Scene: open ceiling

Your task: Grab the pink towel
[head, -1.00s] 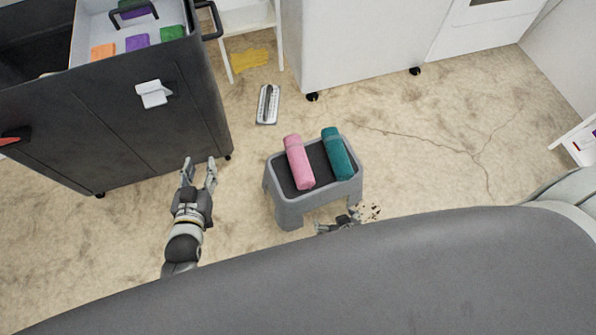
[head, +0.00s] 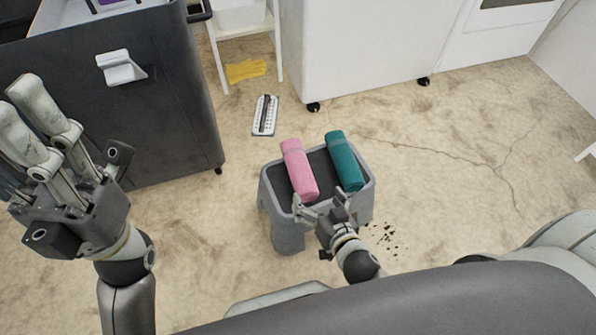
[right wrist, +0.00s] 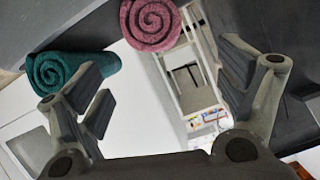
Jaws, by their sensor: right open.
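The pink towel (head: 300,170) is rolled up and lies on the left part of the grey step stool's dark top (head: 268,192). In the right wrist view its spiral end (right wrist: 150,22) shows at the top. My right gripper (head: 319,200) is open and empty at the near edge of the stool, close to the towel's near end. In the wrist view its fingers (right wrist: 166,80) are spread, with the towel beyond them. My left gripper (head: 14,100) is raised at the far left, away from the towel; its fingers overlap in view, so their opening is unclear.
A rolled teal towel (head: 345,162) lies beside the pink one on the right; its end (right wrist: 65,72) shows in the wrist view. A dark cabinet (head: 165,110) stands at left. A grater-like tool (head: 265,115) and yellow gloves (head: 246,70) lie behind the stool. The floor at right is mostly clear.

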